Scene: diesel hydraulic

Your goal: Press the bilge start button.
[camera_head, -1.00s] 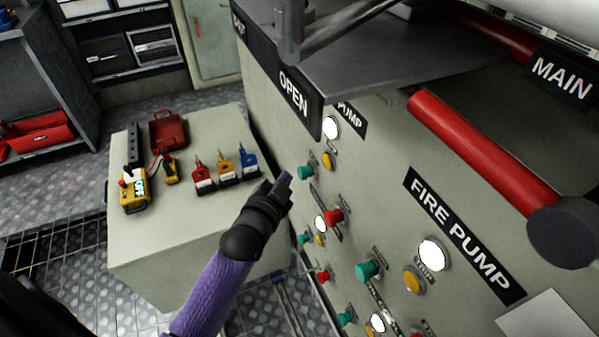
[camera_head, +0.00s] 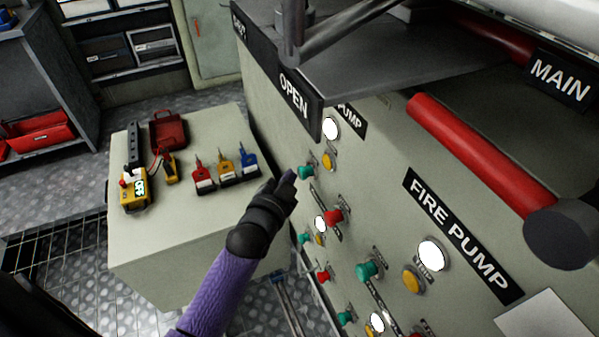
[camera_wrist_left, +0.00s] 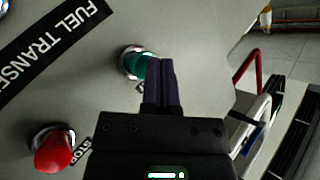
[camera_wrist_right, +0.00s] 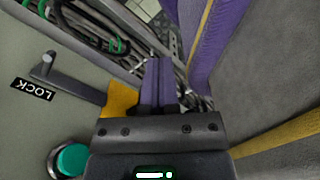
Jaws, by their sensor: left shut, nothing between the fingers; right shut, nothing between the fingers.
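A grey control panel (camera_head: 390,150) carries several green, red and yellow buttons with white lamps. I cannot read a bilge label in any view. My left gripper (camera_head: 290,177) is shut and empty, its tip close to the upper green button (camera_head: 306,172) and just left of it. In the left wrist view my left gripper's fingertips (camera_wrist_left: 159,62) partly cover a green button (camera_wrist_left: 134,62); I cannot tell whether they touch. A red button (camera_wrist_left: 53,150) marked STOP and a FUEL TRANSFER label (camera_wrist_left: 50,45) are nearby. My right gripper (camera_wrist_right: 158,62) is shut and empty.
A red bar (camera_head: 480,150) and an OPEN sign (camera_head: 293,95) jut out over the panel. A pale cabinet (camera_head: 185,235) with padlocks and a meter stands left of it. The right wrist view shows a green button (camera_wrist_right: 72,160) and a LOCK label (camera_wrist_right: 32,89).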

